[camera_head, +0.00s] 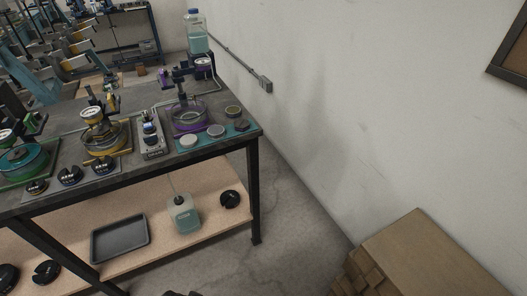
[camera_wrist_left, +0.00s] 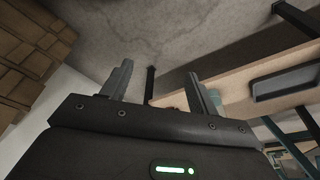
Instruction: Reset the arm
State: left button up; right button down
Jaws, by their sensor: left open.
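My left gripper (camera_wrist_left: 158,72) shows in the left wrist view, with its two grey fingers apart and nothing between them. It is off the workbench, with concrete floor and a dark table leg (camera_wrist_left: 150,84) beyond the fingers. In the head view neither gripper can be made out; only a small dark shape shows at the bottom edge. The workbench (camera_head: 215,148) stands at the left of the head view, carrying lever devices with a green (camera_head: 22,160), a yellow (camera_head: 104,137) and a purple (camera_head: 188,117) base. My right gripper is not in view.
A lower shelf (camera_head: 150,205) holds a grey tray (camera_head: 120,238), a bottle (camera_head: 184,215) and black discs. A clear bottle (camera_head: 197,35) stands at the bench's back. Cardboard boxes (camera_head: 420,255) stand at lower right by the white wall. Floor (camera_head: 295,215) between bench and boxes is clear.

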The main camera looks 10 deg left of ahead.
pick_arm(q)
jog(key=s+f+g, duration=0.1)
jog(key=s+f, duration=0.3)
jog(key=f, duration=0.5)
jog(key=s+f, duration=0.3)
jog(key=f, duration=0.7)
jog(key=s+a+f, duration=0.3)
jog(key=s+f, duration=0.5)
jog(key=s, duration=0.4)
jog(key=shift+s+a+g, duration=0.15)
jog(key=shift+g, duration=0.25)
